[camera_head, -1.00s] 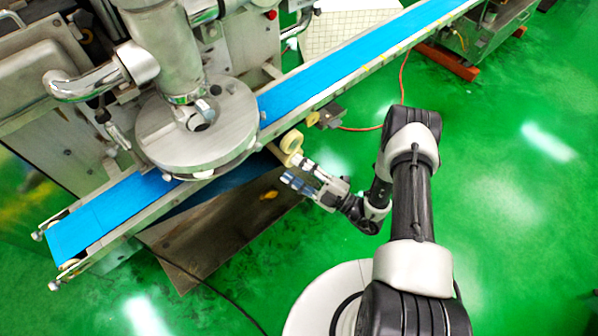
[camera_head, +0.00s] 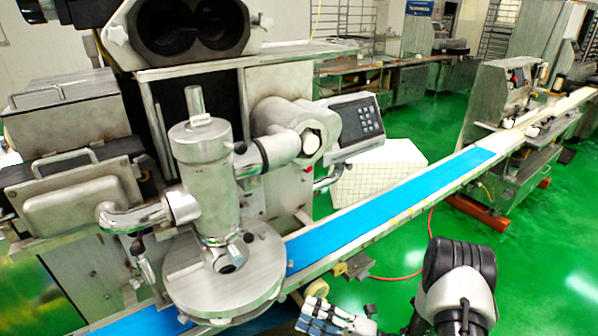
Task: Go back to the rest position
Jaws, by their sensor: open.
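My gripper (camera_head: 312,317) shows at the bottom edge of the head view, in front of the blue conveyor belt (camera_head: 395,207) and to the right of the round steel disc (camera_head: 222,275). It is open, and I see nothing between its fingers. Part of my arm stands to its right, cut off by the lower edge of the picture. The gripper's lower side is partly outside the view.
The encrusting machine (camera_head: 205,165) fills the left, with a keypad panel (camera_head: 357,125) on its right side. The conveyor runs up to a second machine (camera_head: 500,100) at right. Green floor (camera_head: 545,240) is clear at the right.

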